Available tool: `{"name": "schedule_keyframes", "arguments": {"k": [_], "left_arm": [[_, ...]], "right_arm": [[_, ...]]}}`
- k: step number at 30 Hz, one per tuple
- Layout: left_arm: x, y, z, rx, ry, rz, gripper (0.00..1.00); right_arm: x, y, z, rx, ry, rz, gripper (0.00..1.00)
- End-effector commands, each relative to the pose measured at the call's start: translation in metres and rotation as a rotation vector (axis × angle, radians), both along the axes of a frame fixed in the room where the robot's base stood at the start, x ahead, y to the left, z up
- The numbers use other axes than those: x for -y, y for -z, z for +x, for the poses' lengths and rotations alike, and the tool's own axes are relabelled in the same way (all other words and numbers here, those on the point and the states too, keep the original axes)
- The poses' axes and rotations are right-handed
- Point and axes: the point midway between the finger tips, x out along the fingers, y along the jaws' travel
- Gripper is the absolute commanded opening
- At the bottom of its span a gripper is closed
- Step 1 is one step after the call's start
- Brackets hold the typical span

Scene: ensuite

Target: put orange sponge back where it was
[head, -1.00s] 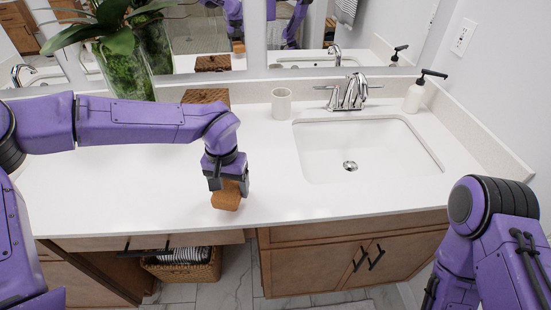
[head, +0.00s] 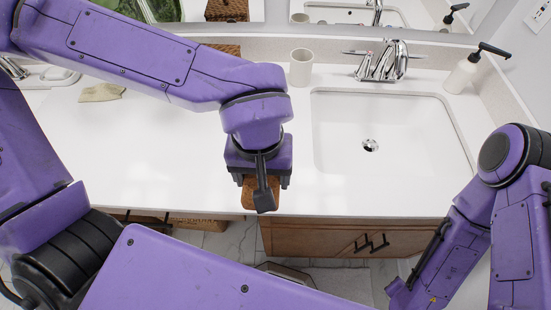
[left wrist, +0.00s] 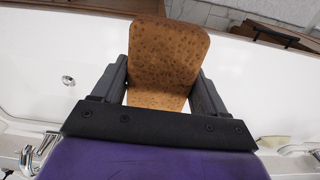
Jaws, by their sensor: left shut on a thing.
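The orange sponge (left wrist: 165,62) is a block with a pitted surface and rounded corners. It sits between the fingers of my left gripper (left wrist: 163,85) in the left wrist view, with a finger against each side. In the head view the left gripper (head: 262,190) is over the front edge area of the white counter, left of the sink, and hides most of the sponge (head: 248,192). I cannot tell how high the sponge is above the counter. My right arm is at the right of the head view; its gripper is out of the picture.
The sink (head: 390,135) lies right of my left gripper, with a chrome faucet (head: 383,62) behind it. A pale cup (head: 301,67) and a white soap dispenser (head: 462,74) stand at the back. A beige cloth (head: 102,92) lies on the left. The counter's middle left (head: 150,150) is clear.

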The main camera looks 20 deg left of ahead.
Motion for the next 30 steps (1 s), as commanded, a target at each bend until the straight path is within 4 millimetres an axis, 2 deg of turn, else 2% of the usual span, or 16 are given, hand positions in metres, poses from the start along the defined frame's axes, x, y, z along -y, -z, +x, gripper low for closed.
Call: {"name": "schedule_keyframes", "arguments": {"k": [1, 3, 5, 8, 9, 10, 15, 18, 27, 30], "left_arm": [[0.000, -0.003, -0.010, 0.000, -0.012, 0.000, 0.49], [-0.001, -0.005, -0.017, -0.004, -0.029, -0.001, 0.49], [-0.001, -0.007, -0.013, -0.007, -0.034, 0.001, 0.49], [-0.003, -0.007, 0.001, -0.013, -0.033, 0.004, 0.49], [-0.004, 0.010, 0.014, -0.009, -0.037, 0.001, 0.49], [-0.005, 0.016, 0.024, -0.008, -0.037, 0.001, 0.49], [-0.011, 0.038, 0.074, -0.006, -0.034, 0.003, 0.49], [-0.012, 0.064, 0.092, -0.008, -0.032, 0.003, 0.49], [-0.015, 0.101, 0.121, -0.006, -0.030, 0.002, 0.49], [-0.015, 0.118, 0.120, -0.006, -0.027, 0.003, 0.49]], "right_arm": [[0.000, -0.003, 0.001, 0.002, 0.000, 0.000, 0.43], [0.000, -0.009, 0.001, 0.002, 0.000, 0.000, 0.43], [0.000, -0.022, 0.001, 0.003, 0.000, 0.001, 0.43], [0.000, -0.054, 0.001, 0.003, 0.000, 0.001, 0.43], [0.000, -0.045, 0.001, 0.004, 0.000, 0.000, 0.43], [0.000, -0.043, 0.001, 0.004, 0.000, 0.000, 0.43], [0.000, -0.052, 0.000, 0.002, 0.000, 0.000, 0.43], [0.000, -0.052, 0.000, 0.002, 0.000, 0.000, 0.43], [0.000, -0.059, 0.000, 0.002, 0.000, 0.000, 0.43], [0.000, -0.064, 0.000, 0.002, 0.000, 0.000, 0.43]]}}
